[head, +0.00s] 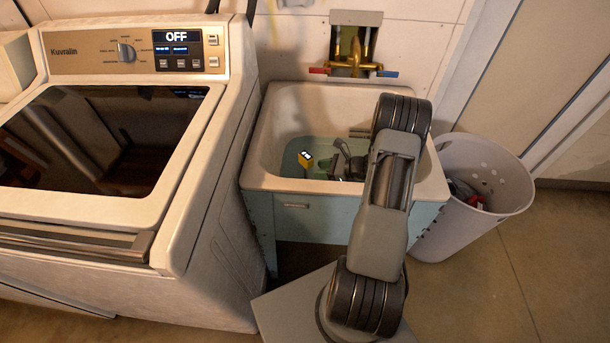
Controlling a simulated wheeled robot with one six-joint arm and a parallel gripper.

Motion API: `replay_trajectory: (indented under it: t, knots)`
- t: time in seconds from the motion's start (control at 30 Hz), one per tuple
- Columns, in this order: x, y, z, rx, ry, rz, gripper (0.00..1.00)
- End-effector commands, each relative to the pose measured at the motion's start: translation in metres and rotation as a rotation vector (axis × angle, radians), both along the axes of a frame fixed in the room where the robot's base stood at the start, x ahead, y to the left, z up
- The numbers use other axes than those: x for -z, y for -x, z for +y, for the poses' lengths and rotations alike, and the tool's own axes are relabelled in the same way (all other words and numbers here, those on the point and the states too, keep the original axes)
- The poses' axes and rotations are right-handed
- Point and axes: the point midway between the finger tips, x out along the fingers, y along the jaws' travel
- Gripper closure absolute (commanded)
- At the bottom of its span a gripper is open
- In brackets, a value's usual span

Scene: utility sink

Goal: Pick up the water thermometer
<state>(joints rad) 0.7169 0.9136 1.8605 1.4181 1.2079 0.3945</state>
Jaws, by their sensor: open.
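My gripper (335,165) is inside the basin, just to the right of the thermometer. It is open, and a gap shows between it and the thermometer. My arm hides the right part of the basin and some of the gripper. A small green thing (325,165) lies between the thermometer and my gripper, and I cannot tell what it is.
A washing machine (215,180) stands close on the left of the sink. A brass faucet (355,55) with red and blue handles is on the wall behind. A white laundry basket (480,200) with things inside stands at the right. Open floor lies at the lower right.

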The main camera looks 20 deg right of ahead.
Motion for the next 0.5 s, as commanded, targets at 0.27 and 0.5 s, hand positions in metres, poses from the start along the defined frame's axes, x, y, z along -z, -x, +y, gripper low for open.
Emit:
replay_trajectory:
  t: [0.27, 0.5]
  knots:
    - [0.015, -0.023, 0.028, -0.002, 0.000, 0.001, 0.57]
    - [0.018, -0.029, 0.033, 0.000, 0.000, 0.000, 0.57]
